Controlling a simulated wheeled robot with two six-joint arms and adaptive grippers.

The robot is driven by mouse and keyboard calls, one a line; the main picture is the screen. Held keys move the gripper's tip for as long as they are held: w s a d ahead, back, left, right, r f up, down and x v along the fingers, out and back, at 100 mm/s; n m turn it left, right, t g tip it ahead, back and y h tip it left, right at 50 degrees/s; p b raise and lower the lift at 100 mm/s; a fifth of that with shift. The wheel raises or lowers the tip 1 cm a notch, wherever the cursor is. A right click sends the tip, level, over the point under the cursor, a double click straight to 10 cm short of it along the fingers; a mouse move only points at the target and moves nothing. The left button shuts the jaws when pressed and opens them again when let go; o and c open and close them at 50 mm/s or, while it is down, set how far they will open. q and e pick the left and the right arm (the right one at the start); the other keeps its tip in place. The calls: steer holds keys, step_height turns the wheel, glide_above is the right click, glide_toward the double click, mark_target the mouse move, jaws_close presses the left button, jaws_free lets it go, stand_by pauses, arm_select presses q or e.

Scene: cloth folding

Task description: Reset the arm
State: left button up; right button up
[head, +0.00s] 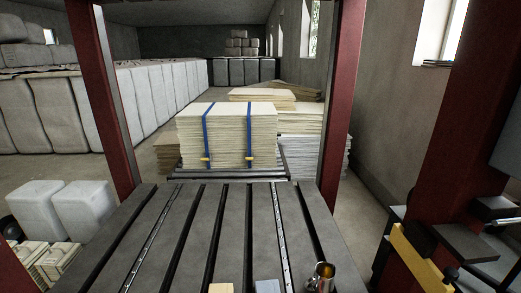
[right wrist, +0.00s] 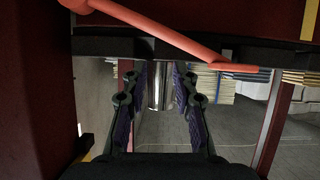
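My right gripper (right wrist: 160,80) shows in the right wrist view with its two dark fingers spread apart. A shiny grey upright cylinder shows in the gap between the fingers; I cannot tell whether it is near them, and no contact shows. An orange-red bar (right wrist: 165,32) crosses the top of that view, in front of a dark beam. My left gripper is in neither view. I cannot make out either of my grippers in the head view.
A dark slatted table (head: 230,235) fills the head view's front. On its near edge are a beige block (head: 221,288), a grey block (head: 267,286) and a metal cup (head: 320,277). A strapped sheet stack (head: 228,135) stands beyond. Red posts (head: 343,90) flank the table.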

arm_select(q)
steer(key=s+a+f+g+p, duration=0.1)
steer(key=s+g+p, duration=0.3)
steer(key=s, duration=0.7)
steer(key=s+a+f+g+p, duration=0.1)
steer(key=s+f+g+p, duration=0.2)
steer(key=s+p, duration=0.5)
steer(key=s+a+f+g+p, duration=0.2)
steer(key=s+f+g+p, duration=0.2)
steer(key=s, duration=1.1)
steer(key=p, duration=0.2)
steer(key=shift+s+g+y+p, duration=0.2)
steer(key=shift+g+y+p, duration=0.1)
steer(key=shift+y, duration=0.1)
arm_select(e)
steer(key=s+d+f+g, duration=0.1)
steer(key=s+g, duration=0.3)
steer(key=s, duration=0.7)
steer(key=s+d+f+g, duration=0.1)
steer(key=s+f+g, duration=0.2)
steer(key=s, duration=0.9)
steer(key=s+d+f+g, duration=0.2)
steer(key=s+f+g, duration=0.2)
steer(key=s, duration=0.7)
steer(key=shift+s+g+h, duration=0.25)
steer(key=shift+g+h, duration=0.05)
steer(key=shift+h, duration=0.1)
